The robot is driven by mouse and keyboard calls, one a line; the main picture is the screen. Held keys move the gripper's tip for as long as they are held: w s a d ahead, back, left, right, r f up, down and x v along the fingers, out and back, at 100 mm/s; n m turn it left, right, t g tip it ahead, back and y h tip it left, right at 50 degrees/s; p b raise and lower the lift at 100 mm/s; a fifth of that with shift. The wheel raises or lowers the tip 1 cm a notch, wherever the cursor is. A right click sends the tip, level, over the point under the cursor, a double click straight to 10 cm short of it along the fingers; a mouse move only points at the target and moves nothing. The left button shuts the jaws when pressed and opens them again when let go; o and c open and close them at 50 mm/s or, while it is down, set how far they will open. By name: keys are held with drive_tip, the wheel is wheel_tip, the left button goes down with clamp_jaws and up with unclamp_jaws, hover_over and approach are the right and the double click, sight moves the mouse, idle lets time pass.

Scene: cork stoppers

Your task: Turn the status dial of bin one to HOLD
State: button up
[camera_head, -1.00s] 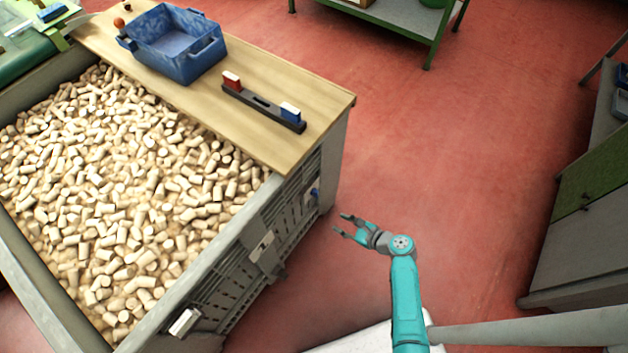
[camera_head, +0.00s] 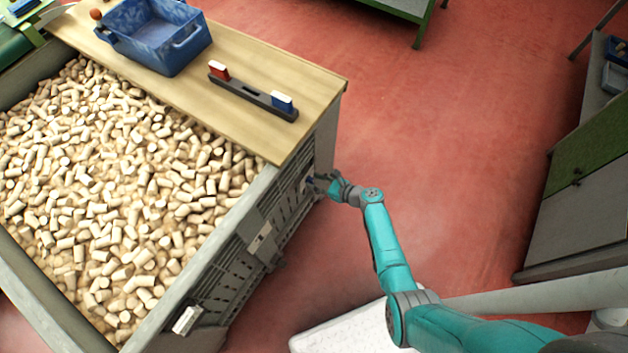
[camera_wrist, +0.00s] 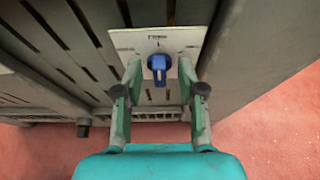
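The bin (camera_head: 225,285) is a large grey slatted crate full of cork stoppers. On its side, in the wrist view, is a pale plate (camera_wrist: 185,42) with a blue dial knob (camera_wrist: 159,67). Small dark marks above the knob are too small to read. My gripper (camera_wrist: 159,75) is open, with one green finger on each side of the knob. A gap shows between the knob and each finger, so it is not gripped. In the head view my gripper (camera_head: 320,185) is at the bin's right side and largely hides the dial.
A wooden board (camera_head: 300,85) lies across the bin with a blue tray (camera_head: 160,42) and a dark holder (camera_head: 252,92) carrying a red and a white-blue block. A grey cabinet (camera_head: 575,210) stands at the right. Red floor between is clear.

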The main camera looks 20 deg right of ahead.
drive_tip(key=shift+w+a+f, duration=0.2)
drive_tip(key=shift+w+a, duration=0.15)
drive_tip(key=shift+w, duration=0.05)
clamp_jaws()
drive_tip(key=shift+s, duration=0.1)
drive_tip(key=shift+s+a+n+t+h, duration=0.2)
drive_tip(key=shift+n+t+h, duration=0.3)
drive_tip(key=shift+n, duration=0.6)
drive_tip(key=shift+a+f+n+t+h, duration=0.2)
drive_tip(key=shift+n+t+h, duration=0.35)
drive_tip(key=shift+n, duration=0.55)
drive_tip(key=shift+s+a+f+n+t+h, duration=0.1)
drive_tip(key=shift+n+t+h, duration=0.35)
drive_tip(key=shift+n, duration=0.5)
drive_tip(key=shift+a+f+n+t+h, duration=0.1)
drive_tip(key=shift+n+t+h, duration=0.1)
drive_tip(key=shift+n+t, duration=0.55)
drive_tip(key=shift+n, duration=0.4)
